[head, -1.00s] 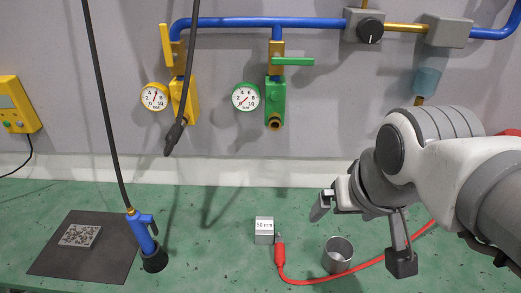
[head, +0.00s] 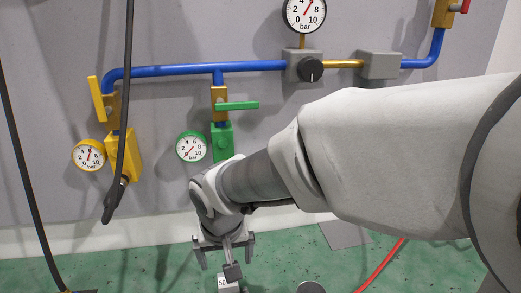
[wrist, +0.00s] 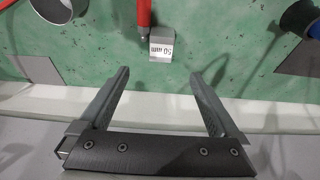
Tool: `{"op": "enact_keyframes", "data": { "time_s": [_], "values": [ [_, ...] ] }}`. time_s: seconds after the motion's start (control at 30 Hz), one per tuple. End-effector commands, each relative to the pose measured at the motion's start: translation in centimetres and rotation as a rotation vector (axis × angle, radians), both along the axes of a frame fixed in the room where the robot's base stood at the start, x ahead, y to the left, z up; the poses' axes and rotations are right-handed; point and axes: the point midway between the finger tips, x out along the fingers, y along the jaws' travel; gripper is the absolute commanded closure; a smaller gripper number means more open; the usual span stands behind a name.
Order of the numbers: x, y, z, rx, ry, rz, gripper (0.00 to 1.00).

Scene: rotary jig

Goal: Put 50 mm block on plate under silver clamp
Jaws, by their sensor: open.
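The 50 mm block (wrist: 162,51) is a small pale grey cube with "50 mm" printed on it, on the green bench. In the head view only its top part (head: 228,286) shows at the bottom edge. My gripper (wrist: 158,74) is open and empty, pointing down. In the wrist view the block lies ahead, between the two fingers' lines and just beyond the tips. In the head view my gripper (head: 225,256) hangs above and behind the block. I cannot make out a silver clamp. A dark grey plate (wrist: 296,60) lies at the wrist view's right.
A red plug (wrist: 143,22) lies next to the block, its red cable (head: 380,265) running right. A silver cup (head: 311,287) stands right of the block. Another grey plate (head: 345,235) lies farther right. A black hose (head: 127,90) hangs left, before the wall valves.

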Motion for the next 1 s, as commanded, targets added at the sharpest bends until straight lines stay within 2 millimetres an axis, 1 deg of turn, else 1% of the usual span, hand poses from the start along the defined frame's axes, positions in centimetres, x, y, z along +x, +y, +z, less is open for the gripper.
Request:
{"op": "enact_keyframes", "data": {
  "time_s": [0.03, 0.1, 0.2, 0.3, 0.57, 0.83, 1.0],
  "values": [
    [0.2, 0.0, -1.4, -0.003, 0.005, -0.001, 0.03],
    [0.6, 0.1, -3.0, -0.003, 0.005, -0.001, 0.03],
    [1.2, 0.2, -4.8, -0.003, 0.004, 0.0, 0.03],
    [1.6, 0.4, -6.2, -0.002, 0.003, 0.0, 0.03],
    [2.1, 0.5, -7.9, -0.002, 0.002, 0.001, 0.03],
    [2.9, 1.0, -11.4, -0.003, 0.002, -0.001, 0.03],
    [3.2, 1.1, -12.3, 0.0, 0.001, -0.001, 0.03]
  ]
}}
